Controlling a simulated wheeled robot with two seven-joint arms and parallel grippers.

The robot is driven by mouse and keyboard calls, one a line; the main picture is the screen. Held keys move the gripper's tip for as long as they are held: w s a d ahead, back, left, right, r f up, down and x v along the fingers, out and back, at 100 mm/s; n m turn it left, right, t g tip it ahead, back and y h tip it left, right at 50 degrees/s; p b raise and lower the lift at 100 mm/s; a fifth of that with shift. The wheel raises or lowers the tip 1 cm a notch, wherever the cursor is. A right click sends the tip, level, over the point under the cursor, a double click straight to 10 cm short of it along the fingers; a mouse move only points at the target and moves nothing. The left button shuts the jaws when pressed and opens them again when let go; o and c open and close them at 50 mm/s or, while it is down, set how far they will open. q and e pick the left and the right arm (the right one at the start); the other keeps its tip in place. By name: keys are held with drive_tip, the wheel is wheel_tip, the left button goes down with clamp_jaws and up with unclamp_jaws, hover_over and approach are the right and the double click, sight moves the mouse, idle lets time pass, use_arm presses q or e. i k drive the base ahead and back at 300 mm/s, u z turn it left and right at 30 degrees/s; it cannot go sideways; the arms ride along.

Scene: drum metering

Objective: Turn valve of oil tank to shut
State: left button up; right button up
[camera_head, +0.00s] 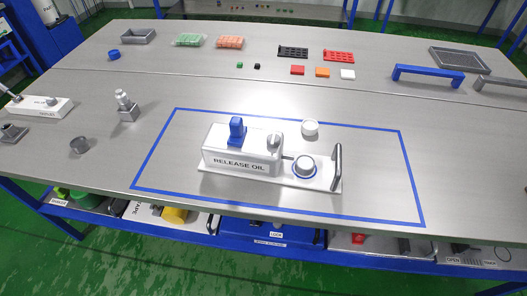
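A white oil tank (225,147) marked "RELEASE OIL" stands inside a blue outlined rectangle on the grey metal table. A blue upright valve handle (237,131) sits on top of its left part. A silver knob (274,139) is on its right part. On the tank's white base, right of the body, are a round silver cup-like part with a blue ring (305,166) and a dark upright handle (337,167). A small white round container (310,128) stands just behind the tank. Neither of my grippers is in view.
Small coloured blocks (297,70), a red tray (338,56), a black tray (293,52) and a blue handle (428,75) lie at the back. A metal fitting (127,107) and a white device (40,105) stand left. The table around the tank is clear.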

sight(272, 141)
drive_tip(key=k, duration=1.3)
drive_tip(key=u, duration=0.45)
drive_tip(key=i, duration=1.65)
drive_tip(key=z, duration=0.9)
